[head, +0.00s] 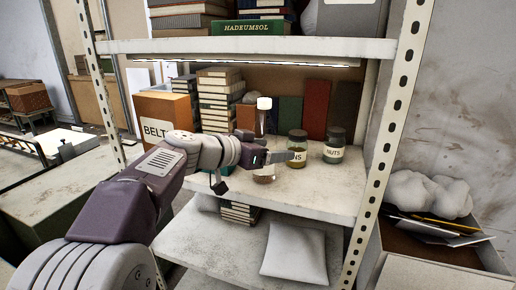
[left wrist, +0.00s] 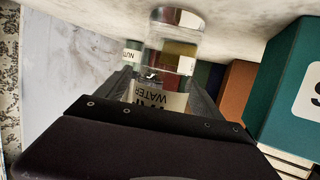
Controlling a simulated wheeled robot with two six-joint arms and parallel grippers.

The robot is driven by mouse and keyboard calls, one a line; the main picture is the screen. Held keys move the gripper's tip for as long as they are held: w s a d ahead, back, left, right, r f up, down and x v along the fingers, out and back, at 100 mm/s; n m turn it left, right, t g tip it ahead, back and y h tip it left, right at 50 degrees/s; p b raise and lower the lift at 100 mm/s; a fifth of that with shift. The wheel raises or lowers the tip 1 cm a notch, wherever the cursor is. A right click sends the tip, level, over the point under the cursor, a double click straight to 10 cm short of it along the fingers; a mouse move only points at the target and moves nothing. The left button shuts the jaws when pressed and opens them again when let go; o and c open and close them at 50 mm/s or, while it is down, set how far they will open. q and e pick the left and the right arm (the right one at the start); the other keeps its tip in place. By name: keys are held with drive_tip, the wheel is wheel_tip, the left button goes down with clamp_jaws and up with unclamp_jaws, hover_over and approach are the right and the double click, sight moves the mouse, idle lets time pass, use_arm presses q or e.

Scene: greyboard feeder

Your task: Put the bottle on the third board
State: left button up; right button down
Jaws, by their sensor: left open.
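The bottle (head: 264,120) is clear with a white cap. It stands upright on the middle board (head: 310,195) of the rack, partly hidden behind my left gripper (head: 279,157). In the left wrist view the bottle (left wrist: 172,48) appears upside down, with its WATER label low in the picture. My left gripper (left wrist: 160,90) is open, with one finger on each side of the bottle. I cannot tell whether the fingers touch it. An upper board (head: 340,47) and a lower board (head: 205,262) also show. My right gripper is not in view.
Two labelled jars, one reading NUTS (head: 334,147), the other partly covered (head: 297,145), stand right of the bottle. A BELT box (head: 160,108) and book stacks (head: 219,95) stand left and behind. Books crowd the upper board. A pillow (head: 295,253) lies on the lower board.

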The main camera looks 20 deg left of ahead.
use_arm(q)
drive_tip(key=v, duration=1.2)
